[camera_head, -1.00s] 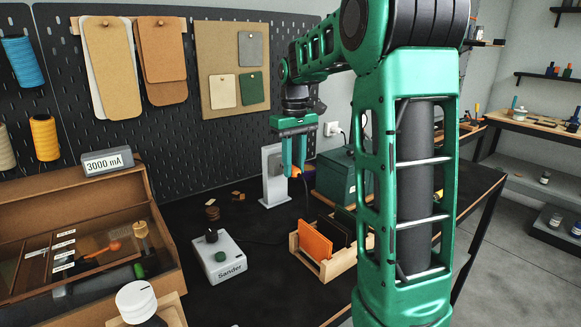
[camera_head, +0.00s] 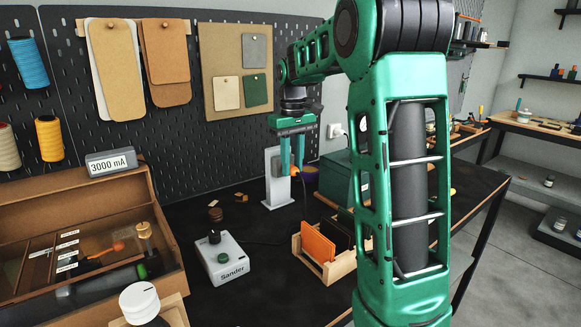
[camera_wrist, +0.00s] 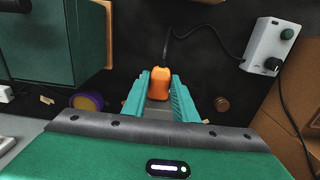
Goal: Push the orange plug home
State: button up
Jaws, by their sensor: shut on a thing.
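My gripper (camera_head: 292,170) points down and is shut on the orange plug (camera_wrist: 160,82), which shows between the two teal fingers in the wrist view. A dark cable runs from the plug's far end. In the head view only a little orange (camera_head: 294,171) shows at the fingertips. They are close beside the upright white-grey stand (camera_head: 272,162) on the bench, overlapping its right edge. A grey surface shows below the plug between the fingers in the wrist view. The plug's front end and any socket are hidden, so I cannot tell how deep it sits.
A dark green box (camera_head: 337,178) stands close right of the gripper, with a purple roll (camera_head: 309,173) between. A wooden rack (camera_head: 326,268) with an orange panel and the Sander control box (camera_head: 226,262) stand nearer. The pegboard (camera_head: 180,110) rises behind.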

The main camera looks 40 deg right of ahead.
jog(key=shift+w, duration=0.25)
jog(key=o, duration=1.1)
jog(key=shift+o, duration=0.2)
jog(key=shift+r, duration=0.1)
notch_tip(320, 180, up, 10)
jog(key=shift+r, duration=0.25)
